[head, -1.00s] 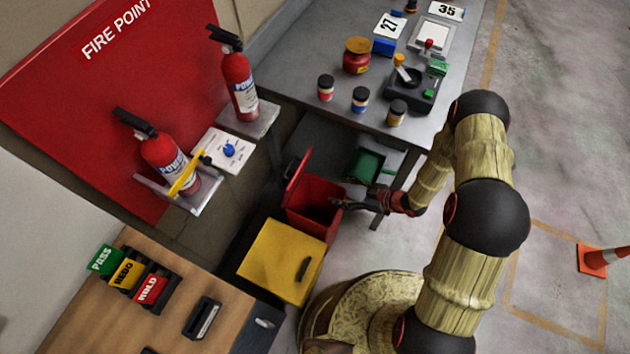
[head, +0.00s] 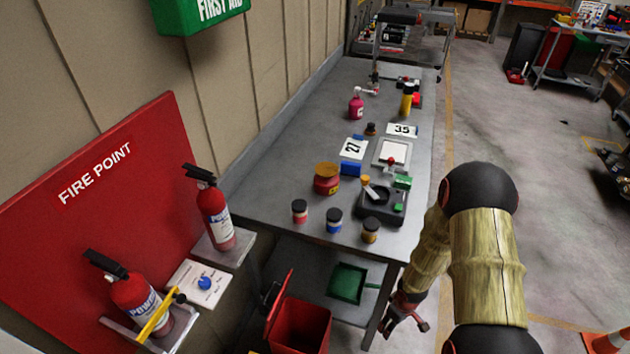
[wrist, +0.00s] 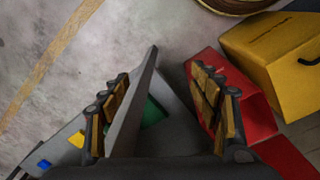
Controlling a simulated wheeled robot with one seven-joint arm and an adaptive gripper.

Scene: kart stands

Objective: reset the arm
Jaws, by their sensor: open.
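My gripper (head: 404,318) hangs low at the front right corner of the grey workbench (head: 262,208), to the right of the red bin (head: 301,328). In the wrist view my gripper (wrist: 165,115) has its two fingers wide apart with nothing held between them. The table's grey edge and part of a green tray show between the fingers there. The red bin (wrist: 262,118) lies behind the right finger in that view. My arm bends down from the right side of the head view.
A green tray (head: 347,283) sits on the bench's lower shelf. Jars, number cards and a black device (head: 381,205) stand on the bench. Two fire extinguishers (head: 213,213) are at left. A yellow box (wrist: 275,55) is beside the red bin. Open floor lies right, with a cone (head: 606,343).

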